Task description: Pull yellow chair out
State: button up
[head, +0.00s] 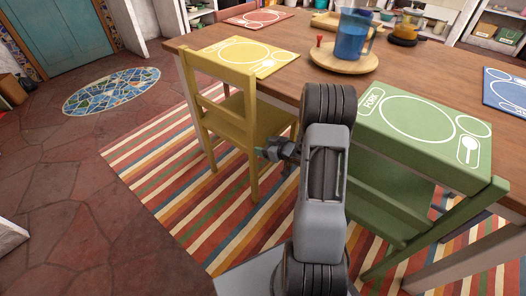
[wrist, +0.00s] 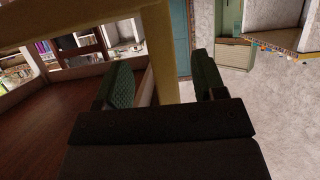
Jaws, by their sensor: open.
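The yellow chair (head: 231,127) stands on the striped rug, its seat partly under the wooden table and its back toward the open floor. My gripper (head: 265,152) is at the right side of the chair, close to its right back post just below seat level. In the wrist view my gripper (wrist: 163,88) is open, with its two dark green ribbed fingers apart. A yellow upright of the chair (wrist: 162,55) shows between the fingers, and a yellow bar crosses above. I cannot tell whether either finger touches the upright. My arm hides part of the table edge.
The wooden table (head: 300,92) bears placemats and a round tray (head: 341,62) with a blue pitcher (head: 353,36). A green chair (head: 385,200) stands close on the right of my arm. The striped rug (head: 150,150) and stone floor (head: 90,215) are clear to the left.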

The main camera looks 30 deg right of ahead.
aim_at(255, 144)
jog(key=shift+w+a, duration=0.1)
jog(key=b+x, duration=0.2)
jog(key=x, duration=0.3)
jog(key=shift+w+a+f, duration=0.15)
jog(key=shift+w+f, duration=0.15)
jog(key=shift+b+x, duration=0.45)
jog(key=shift+x, duration=0.3)
jog(key=shift+w+r, duration=0.1)
jog(key=shift+r, duration=0.05)
grip_shut()
dwell(0.4)
